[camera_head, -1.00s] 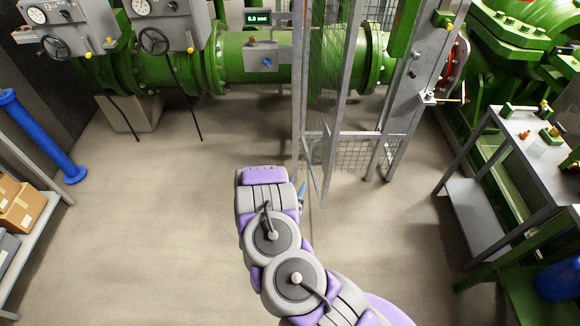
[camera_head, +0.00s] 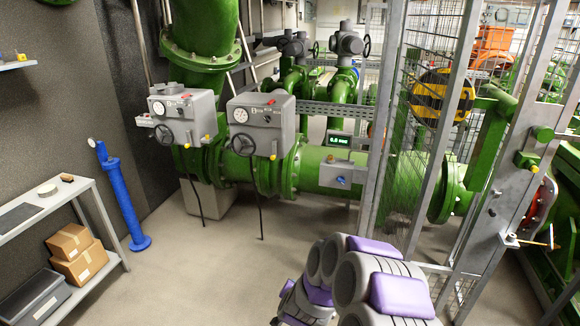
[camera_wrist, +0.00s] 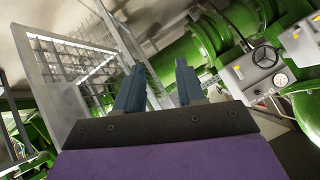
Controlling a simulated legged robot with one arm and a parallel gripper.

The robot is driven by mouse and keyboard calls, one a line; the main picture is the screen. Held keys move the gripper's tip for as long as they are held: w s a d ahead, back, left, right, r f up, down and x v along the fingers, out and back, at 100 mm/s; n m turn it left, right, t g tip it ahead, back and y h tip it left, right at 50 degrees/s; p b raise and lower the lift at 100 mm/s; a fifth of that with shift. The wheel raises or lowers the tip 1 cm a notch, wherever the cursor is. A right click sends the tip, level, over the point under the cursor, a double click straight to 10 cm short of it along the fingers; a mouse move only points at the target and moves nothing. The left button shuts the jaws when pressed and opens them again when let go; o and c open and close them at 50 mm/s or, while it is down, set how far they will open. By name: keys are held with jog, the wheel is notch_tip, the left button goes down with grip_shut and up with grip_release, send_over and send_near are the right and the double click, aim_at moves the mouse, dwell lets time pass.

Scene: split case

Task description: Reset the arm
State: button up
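My gripper (camera_wrist: 160,80) shows in the wrist view as two blue fingers standing apart, with nothing between them. Its dark mounting plate and purple cover fill the bottom of that view. In the head view my grey and purple arm is bunched up at the bottom centre. The gripper itself cannot be made out in the head view.
Green pipes (camera_head: 330,170) with grey gauge boxes (camera_head: 262,122) cross the back. A metal mesh gate (camera_head: 395,110) stands right of the arm. A shelf (camera_head: 45,212) with cardboard boxes (camera_head: 78,252) and a blue post (camera_head: 120,195) are at left. The floor (camera_head: 190,270) between is clear.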

jog(key=s+a+r+n+g+y, duration=0.3)
jog(key=s+r+n+g+y, duration=0.15)
jog(key=s+r, duration=1)
jog(key=s+d+r+g+h, duration=0.1)
jog(key=s+d, duration=0.4)
jog(key=s, duration=0.5)
jog(key=s+d+r+n+g+h, duration=0.1)
jog(key=s+d+r+g, duration=0.3)
jog(key=s, duration=0.6)
jog(key=s+d+r+n+g+h, duration=0.1)
jog(key=s+d+r, duration=0.3)
jog(key=s, duration=0.6)
jog(key=shift+d+r+g+h, duration=0.2)
jog(key=shift+d+g+h, duration=0.25)
jog(key=shift+d+g, duration=0.3)
